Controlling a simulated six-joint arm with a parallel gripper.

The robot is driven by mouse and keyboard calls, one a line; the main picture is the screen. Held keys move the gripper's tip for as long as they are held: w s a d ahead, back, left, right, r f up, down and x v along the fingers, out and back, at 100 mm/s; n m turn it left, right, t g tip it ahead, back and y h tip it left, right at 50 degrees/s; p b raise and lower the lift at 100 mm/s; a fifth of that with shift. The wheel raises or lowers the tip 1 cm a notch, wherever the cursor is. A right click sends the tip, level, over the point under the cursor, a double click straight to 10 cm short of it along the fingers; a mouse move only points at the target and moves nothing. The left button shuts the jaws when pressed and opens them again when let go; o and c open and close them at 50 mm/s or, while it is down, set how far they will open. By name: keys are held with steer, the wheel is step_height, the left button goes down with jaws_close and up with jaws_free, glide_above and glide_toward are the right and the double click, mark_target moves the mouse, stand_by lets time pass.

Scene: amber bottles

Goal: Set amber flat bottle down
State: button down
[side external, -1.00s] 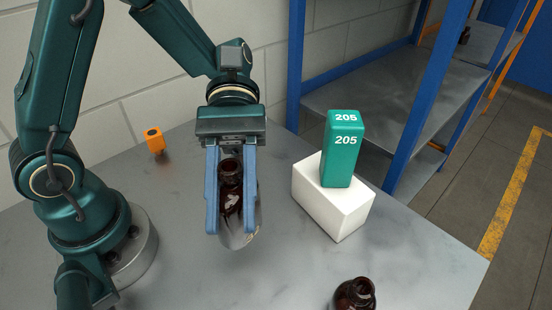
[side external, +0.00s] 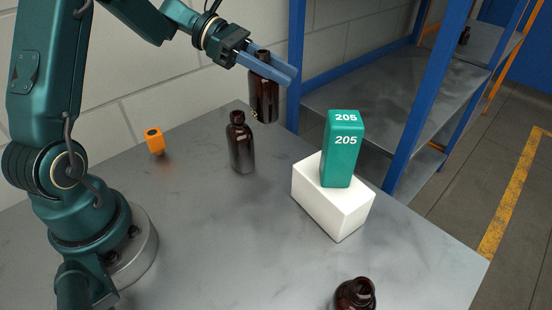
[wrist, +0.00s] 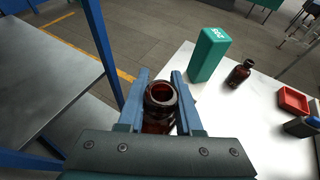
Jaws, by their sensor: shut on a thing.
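An amber flat bottle (side external: 264,98) hangs upright between the fingers of my gripper (side external: 289,73), near the back corner of the table in the side view. The fingers are shut on its upper part, just below the neck. In the wrist view its open dark mouth (wrist: 161,93) shows between the blue fingertips (wrist: 159,76). I cannot tell how high its base is above the table or whether it is over the edge. A second amber bottle (side external: 240,145) stands upright on the grey table (side external: 215,225), left of and below the held one.
A white block (side external: 325,205) carries a green box marked 205 (side external: 343,155). Another dark bottle (side external: 355,294) stands at the front edge of view. An orange piece (side external: 154,141) is at the left. A blue-framed shelf (side external: 390,95) stands behind right. The wrist view shows a red tray (wrist: 293,101).

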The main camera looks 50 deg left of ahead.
steer(key=w+a+n+t+y, duration=0.4)
steer(key=a+n+t+y, duration=0.15)
steer(key=a, duration=0.65)
step_height(320, 180, down, 10)
steer(key=n, duration=0.1)
steer(key=shift+s+a+f, duration=0.15)
steer(key=shift+f, duration=0.15)
steer(key=c, duration=0.6)
jaws_free()
